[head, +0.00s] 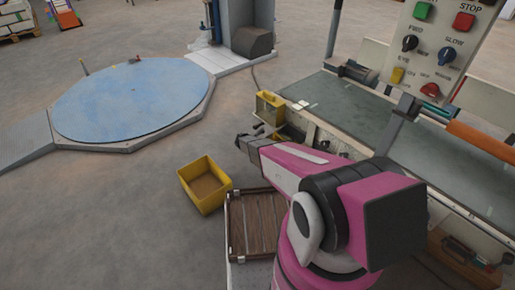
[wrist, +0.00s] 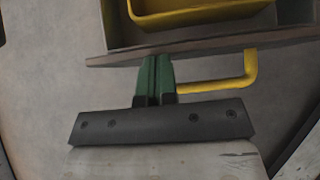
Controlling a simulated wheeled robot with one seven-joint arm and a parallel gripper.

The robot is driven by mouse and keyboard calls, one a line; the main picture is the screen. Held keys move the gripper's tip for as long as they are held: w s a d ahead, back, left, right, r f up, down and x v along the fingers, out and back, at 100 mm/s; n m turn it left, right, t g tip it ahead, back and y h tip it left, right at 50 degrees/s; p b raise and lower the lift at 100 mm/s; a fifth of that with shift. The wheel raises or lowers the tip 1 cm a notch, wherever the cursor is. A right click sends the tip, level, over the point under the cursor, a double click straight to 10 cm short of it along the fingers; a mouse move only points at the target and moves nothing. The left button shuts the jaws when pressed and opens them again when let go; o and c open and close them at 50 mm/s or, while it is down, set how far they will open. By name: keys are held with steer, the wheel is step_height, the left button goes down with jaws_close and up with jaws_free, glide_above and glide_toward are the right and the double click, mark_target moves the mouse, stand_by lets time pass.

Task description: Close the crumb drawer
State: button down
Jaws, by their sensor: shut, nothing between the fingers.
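In the wrist view, an open drawer-like tray, which I take for the crumb drawer (wrist: 215,43), crosses the top with its front edge toward me. A bent yellow handle (wrist: 248,68) sticks out from its front, right of my fingers. My gripper (wrist: 155,62) is shut and empty, its green fingertips at the tray's front edge; whether they touch it I cannot tell. In the head view, my gripper (head: 243,143) is at the left end of the long machine, and my arm hides much of what lies there. How far the drawer stands out is not clear.
A yellow container (wrist: 200,12) shows inside the tray. In the head view, a yellow bin (head: 207,178) stands on the floor beside a wooden-slatted platform (head: 252,225). The green-topped machine (head: 345,100) fills the right. The floor to the left is clear up to a blue turntable (head: 125,95).

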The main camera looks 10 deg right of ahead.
steer(key=shift+s, duration=0.1)
steer(key=shift+s+a, duration=0.2)
steer(key=shift+a, duration=0.15)
steer(key=s+a+f+v, duration=0.1)
steer(key=f+v, duration=0.1)
steer(key=v, duration=1)
steer(key=w+a+f+t+h, duration=0.4)
steer(key=a+f+t+h, duration=0.1)
steer(key=a+f+h, duration=0.25)
steer(key=x, duration=1.4)
steer(key=shift+s+d, duration=0.2)
steer(key=shift+d, duration=0.25)
steer(key=shift+f, duration=0.15)
steer(key=x, duration=1.3)
steer(key=shift+w, duration=0.2)
